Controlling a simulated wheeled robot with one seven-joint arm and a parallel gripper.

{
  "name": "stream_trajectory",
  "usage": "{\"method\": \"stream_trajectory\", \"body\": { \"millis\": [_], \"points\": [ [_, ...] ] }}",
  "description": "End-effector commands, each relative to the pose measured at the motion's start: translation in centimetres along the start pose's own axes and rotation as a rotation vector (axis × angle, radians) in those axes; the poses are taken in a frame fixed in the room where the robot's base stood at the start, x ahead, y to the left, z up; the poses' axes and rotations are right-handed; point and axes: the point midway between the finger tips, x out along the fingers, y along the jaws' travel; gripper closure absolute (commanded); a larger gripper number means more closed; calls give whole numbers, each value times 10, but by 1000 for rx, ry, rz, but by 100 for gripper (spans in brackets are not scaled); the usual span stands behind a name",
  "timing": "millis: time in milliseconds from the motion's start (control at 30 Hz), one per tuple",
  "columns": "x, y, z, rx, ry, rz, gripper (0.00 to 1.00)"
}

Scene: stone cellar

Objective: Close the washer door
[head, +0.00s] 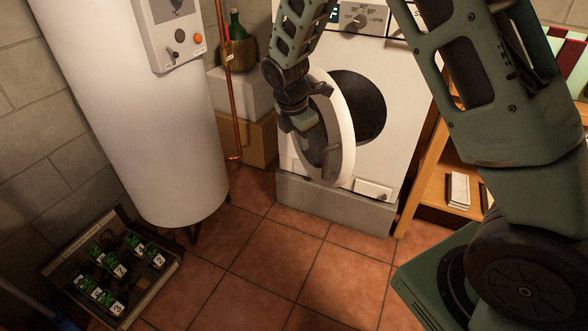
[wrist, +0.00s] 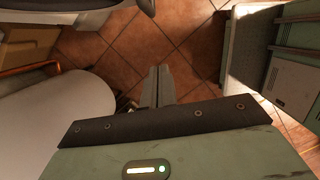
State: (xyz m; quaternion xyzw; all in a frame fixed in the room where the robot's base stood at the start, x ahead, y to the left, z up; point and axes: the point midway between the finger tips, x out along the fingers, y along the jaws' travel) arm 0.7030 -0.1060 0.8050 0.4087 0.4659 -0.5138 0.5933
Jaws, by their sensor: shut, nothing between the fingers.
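The white washer (head: 300,155) stands on a grey plinth in the head view. Its round door (head: 346,125), a white ring with a dark middle, stands open, swung out from the left of the dark drum opening (head: 360,105). My gripper (head: 303,122) is at the door's left side, overlapping its dark face in the picture; I cannot tell whether it touches. In the wrist view my gripper (wrist: 158,72) shows two grey fingers together with nothing between them, over the tiled floor. A dark curved edge at the top left there may be part of the door.
A white boiler (head: 130,120) stands left of the washer, with a copper pipe (head: 229,90) between. A crate of green items (head: 165,283) is on the floor at lower left. A wooden shelf (head: 428,180) stands right of the washer. Tiled floor in front is clear.

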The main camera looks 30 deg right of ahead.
Motion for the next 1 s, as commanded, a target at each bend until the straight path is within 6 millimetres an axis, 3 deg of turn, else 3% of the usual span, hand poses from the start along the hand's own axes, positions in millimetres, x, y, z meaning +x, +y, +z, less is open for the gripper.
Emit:
{"method": "stream_trajectory", "body": {
  "millis": [267, 633, 800, 1000],
  "points": [
    [32, 2, 6, -28, -13, -5, 100],
    [106, 2, 6, -27, -12, -4, 100],
    [111, 3, 31, -22, -12, -1, 100],
    [114, 4, 44, -24, -11, 0, 100]
  ]
}}
